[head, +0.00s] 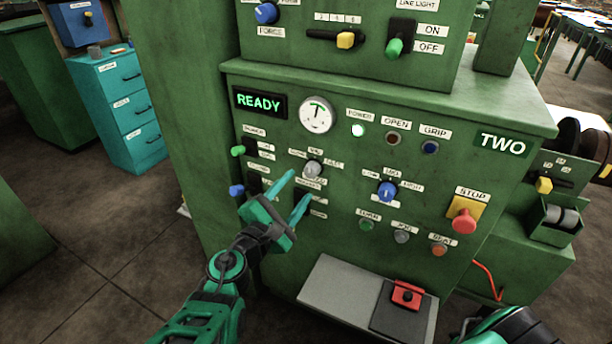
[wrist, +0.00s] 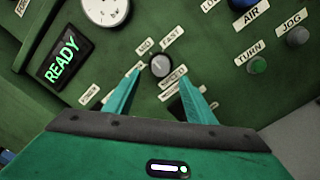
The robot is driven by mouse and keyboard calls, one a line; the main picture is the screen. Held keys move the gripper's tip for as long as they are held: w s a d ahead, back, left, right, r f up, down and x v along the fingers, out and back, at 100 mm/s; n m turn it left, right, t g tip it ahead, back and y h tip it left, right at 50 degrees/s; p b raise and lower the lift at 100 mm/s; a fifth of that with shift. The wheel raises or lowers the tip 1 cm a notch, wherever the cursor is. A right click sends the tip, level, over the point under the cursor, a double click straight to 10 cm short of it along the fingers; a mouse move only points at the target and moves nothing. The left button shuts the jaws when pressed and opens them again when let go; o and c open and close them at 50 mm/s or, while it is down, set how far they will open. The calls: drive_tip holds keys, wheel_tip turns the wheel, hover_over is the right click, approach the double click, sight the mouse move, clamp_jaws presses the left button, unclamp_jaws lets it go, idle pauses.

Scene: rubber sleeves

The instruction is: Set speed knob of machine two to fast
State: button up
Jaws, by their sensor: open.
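The speed knob (head: 312,169) is a small grey round knob on the green front panel of machine two, with white labels around it. My gripper (head: 301,184) is open and empty, to the lower left of the knob in the head view. In the wrist view its two teal fingers (wrist: 160,75) stand on either side of the knob's line; I cannot tell any contact.
A READY display (head: 259,102) and a dial (head: 316,115) sit above the knob. A blue knob (head: 387,192) is to its right, and a red STOP button (head: 464,221) is farther right. Switches lie left of my fingers.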

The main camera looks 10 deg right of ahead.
sight(309, 174)
drive_tip(key=x, duration=0.6)
drive_tip(key=shift+w+d, duration=0.3)
drive_tip(key=shift+c, duration=0.6)
drive_tip(key=c, duration=0.9)
